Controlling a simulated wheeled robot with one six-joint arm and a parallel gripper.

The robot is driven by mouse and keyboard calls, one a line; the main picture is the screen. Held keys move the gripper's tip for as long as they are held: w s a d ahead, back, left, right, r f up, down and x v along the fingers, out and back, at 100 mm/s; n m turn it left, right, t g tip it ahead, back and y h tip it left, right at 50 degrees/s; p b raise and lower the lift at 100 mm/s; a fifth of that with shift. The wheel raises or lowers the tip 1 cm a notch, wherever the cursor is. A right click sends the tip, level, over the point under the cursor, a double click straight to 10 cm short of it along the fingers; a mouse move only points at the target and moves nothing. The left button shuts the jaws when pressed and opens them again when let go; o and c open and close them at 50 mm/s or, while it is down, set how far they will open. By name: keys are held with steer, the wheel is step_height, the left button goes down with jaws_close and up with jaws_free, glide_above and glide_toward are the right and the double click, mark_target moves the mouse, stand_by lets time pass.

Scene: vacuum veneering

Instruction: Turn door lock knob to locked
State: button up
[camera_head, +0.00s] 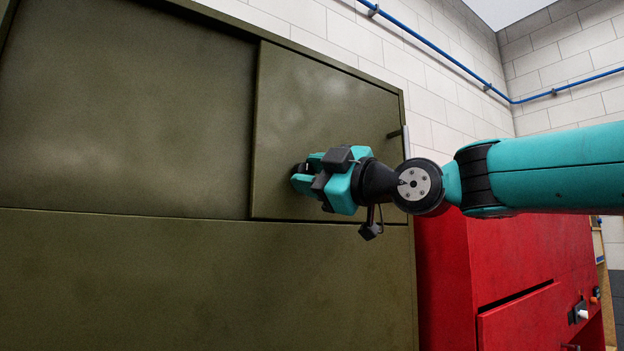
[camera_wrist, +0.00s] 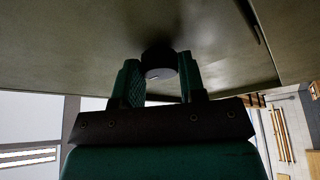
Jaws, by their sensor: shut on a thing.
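The door lock knob (camera_wrist: 158,62) is a short, dark round knob on the olive-green door. In the wrist view it sits between the two green finger pads of my gripper (camera_wrist: 160,78). My gripper is shut on the knob. A small pale mark shows on the knob's face, but I cannot tell which lock position it stands for. In the head view my gripper (camera_head: 301,177) reaches the lower left part of the door (camera_head: 325,95) from the right. The knob is mostly hidden behind the fingers there. The door looks closed, flush with the cabinet.
A dark bar handle (camera_head: 396,133) is at the door's right edge, above my wrist. The olive cabinet (camera_head: 200,275) fills the left. A red cabinet (camera_head: 510,255) stands to the right, below my arm. A blue pipe (camera_head: 440,50) runs along the white block wall.

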steer(key=shift+s+a+f+m+t+h+b, duration=0.15)
steer(key=shift+m+t+h+b, duration=1.25)
steer(key=shift+m, duration=2.65)
steer(key=shift+a+m+t+h+b, duration=0.1)
steer(key=shift+m+t+h+b, duration=1.25)
steer(key=shift+m, duration=2.75)
steer(key=shift+s+a+f+m+t+h+b, duration=0.15)
steer(key=shift+m+t+h+b, duration=1.25)
steer(key=shift+m, duration=2.65)
steer(key=shift+r+g+b, duration=0.15)
steer(key=shift+g+b, duration=0.3)
steer(key=shift+b, duration=0.25)
steer(key=o, duration=0.9)
